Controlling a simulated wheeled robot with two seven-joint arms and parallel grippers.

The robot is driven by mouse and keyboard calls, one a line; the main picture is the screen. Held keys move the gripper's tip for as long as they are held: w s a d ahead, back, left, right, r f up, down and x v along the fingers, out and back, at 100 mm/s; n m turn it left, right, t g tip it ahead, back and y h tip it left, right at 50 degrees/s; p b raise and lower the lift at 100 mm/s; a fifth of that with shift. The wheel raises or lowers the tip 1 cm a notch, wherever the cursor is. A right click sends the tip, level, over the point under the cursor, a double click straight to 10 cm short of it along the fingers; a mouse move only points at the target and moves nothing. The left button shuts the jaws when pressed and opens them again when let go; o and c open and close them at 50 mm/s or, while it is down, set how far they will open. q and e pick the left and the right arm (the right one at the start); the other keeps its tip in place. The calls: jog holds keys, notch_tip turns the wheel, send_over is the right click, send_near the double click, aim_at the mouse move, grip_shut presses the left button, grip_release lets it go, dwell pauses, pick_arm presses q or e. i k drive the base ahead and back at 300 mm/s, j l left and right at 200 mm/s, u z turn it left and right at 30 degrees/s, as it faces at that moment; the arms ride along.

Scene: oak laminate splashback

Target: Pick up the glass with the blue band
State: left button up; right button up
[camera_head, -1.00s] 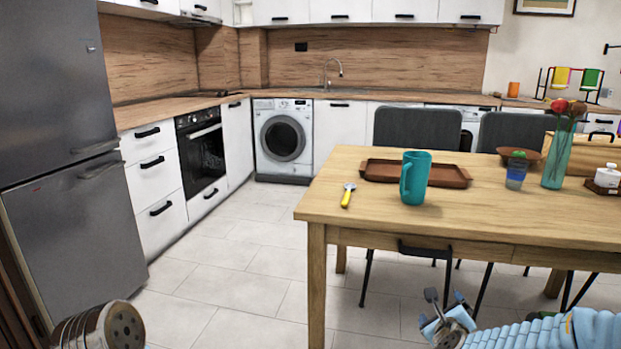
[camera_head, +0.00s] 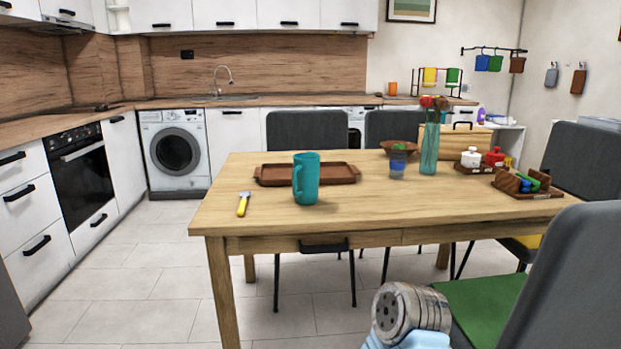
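The glass with the blue band (camera_head: 397,167) stands upright on the wooden table (camera_head: 330,218), toward its back right. It is a small clear tumbler with blue around its lower part. It is just left of a tall teal glass vase (camera_head: 429,150) with flowers, and in front of a brown bowl. Neither gripper shows in the head view. Only a silver and light-blue part of one of my arms is in view at the bottom, well below and in front of the table.
A teal mug (camera_head: 306,180) stands before a brown tray (camera_head: 337,174); a yellow-handled utensil (camera_head: 243,204) lies at left. A bowl (camera_head: 401,146), condiment set (camera_head: 470,160) and another tray (camera_head: 527,187) surround the glass. A green-seated chair (camera_head: 490,308) blocks the right front. Floor is clear at left.

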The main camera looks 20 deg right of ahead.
aim_at(398, 160)
jog(key=z, duration=1.2)
